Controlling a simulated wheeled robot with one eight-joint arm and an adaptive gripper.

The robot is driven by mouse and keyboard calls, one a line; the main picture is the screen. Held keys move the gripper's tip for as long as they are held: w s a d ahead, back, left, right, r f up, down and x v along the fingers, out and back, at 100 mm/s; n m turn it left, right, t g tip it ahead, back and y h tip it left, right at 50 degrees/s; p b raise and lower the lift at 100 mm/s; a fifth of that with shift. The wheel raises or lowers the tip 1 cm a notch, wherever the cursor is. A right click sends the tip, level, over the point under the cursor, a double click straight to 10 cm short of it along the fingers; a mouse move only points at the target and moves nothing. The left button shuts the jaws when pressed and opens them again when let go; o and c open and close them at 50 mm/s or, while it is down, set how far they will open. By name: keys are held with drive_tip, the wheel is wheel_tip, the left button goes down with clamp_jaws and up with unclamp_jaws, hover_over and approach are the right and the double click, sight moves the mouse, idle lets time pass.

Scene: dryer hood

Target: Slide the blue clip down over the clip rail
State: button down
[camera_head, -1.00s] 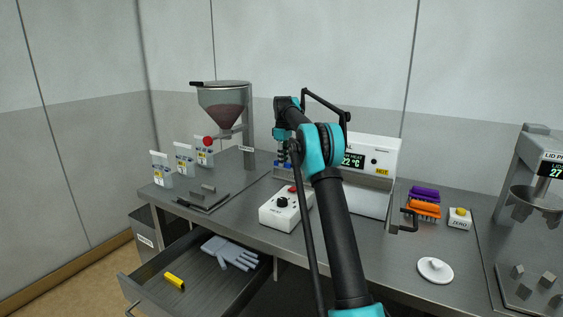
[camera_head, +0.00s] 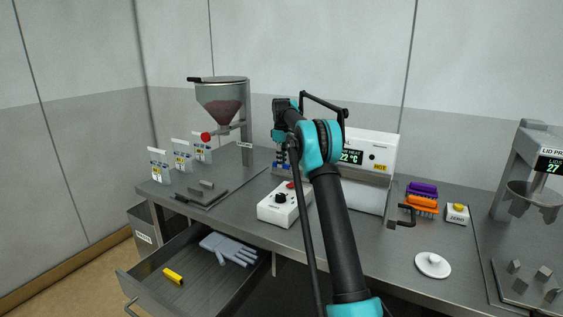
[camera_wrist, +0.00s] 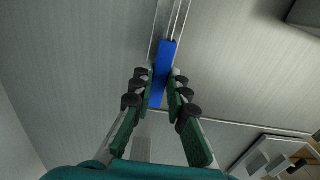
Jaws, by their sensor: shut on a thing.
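My gripper (camera_wrist: 160,80) is shut on the blue clip (camera_wrist: 158,92), a narrow bar lying lengthwise between the green finger pads in the wrist view. A pale metal strip (camera_wrist: 171,22), which looks like the clip rail, runs from the clip's far end to the top edge of the wrist view. The clip's far end meets or overlaps this strip; I cannot tell how far it is over it. In the head view my gripper (camera_head: 281,150) points down beside the left end of the white heat unit (camera_head: 372,175). My arm hides part of that area.
A white control box (camera_head: 278,207) with a red button stands in front of the gripper. A hopper (camera_head: 222,105) and several bags stand to the left. An open drawer (camera_head: 185,290) holds grey gloves (camera_head: 228,249) and a yellow item (camera_head: 173,275). Purple and orange pieces (camera_head: 421,204) lie right.

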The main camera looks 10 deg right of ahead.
drive_tip(key=c, duration=1.4)
unclamp_jaws()
drive_tip(key=shift+r, duration=0.1)
